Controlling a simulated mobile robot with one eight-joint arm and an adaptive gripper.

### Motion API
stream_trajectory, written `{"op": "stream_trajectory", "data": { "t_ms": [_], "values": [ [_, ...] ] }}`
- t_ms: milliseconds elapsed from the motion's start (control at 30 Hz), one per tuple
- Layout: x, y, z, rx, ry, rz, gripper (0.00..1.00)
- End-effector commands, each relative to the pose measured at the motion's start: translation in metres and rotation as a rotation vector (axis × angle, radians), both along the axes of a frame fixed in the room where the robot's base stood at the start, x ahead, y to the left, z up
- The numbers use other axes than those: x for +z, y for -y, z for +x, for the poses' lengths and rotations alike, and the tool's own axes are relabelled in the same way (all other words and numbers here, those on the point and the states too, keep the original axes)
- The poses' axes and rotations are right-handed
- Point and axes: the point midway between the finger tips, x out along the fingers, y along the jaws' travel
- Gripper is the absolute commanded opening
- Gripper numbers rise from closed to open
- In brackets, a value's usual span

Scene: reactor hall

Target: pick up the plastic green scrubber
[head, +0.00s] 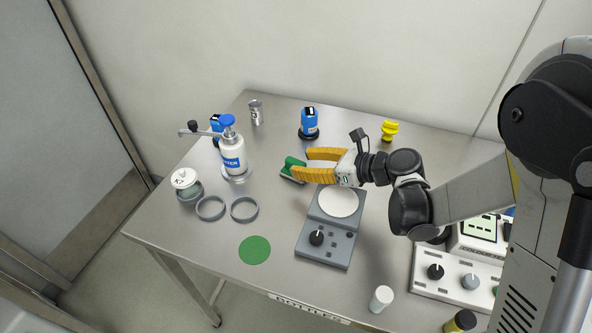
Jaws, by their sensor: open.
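The green scrubber (292,168) lies on the metal table, left of my arm, with a green body and a paler lower edge. My gripper (299,164) has two orange fingers and is open. Its fingertips are at the scrubber, one on the far side and one on the near side. The near finger hides part of the scrubber. I cannot tell whether either finger touches it.
A white bottle with a blue top (231,155), a lidded jar (187,186) and two grey rings (227,209) stand left. A grey device with a round white plate (338,203) sits just below my gripper. A blue bottle (309,123) stands behind. A green disc (255,250) lies in front.

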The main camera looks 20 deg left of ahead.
Motion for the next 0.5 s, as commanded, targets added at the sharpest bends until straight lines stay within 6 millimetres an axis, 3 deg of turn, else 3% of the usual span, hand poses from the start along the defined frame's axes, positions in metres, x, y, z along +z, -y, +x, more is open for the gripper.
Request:
{"op": "stream_trajectory", "data": {
  "t_ms": [300, 500],
  "values": [
    [-0.018, -0.037, 0.015, 0.004, 0.001, 0.0, 0.47],
    [-0.018, -0.044, 0.018, 0.0, 0.001, 0.0, 0.47]
  ]
}}
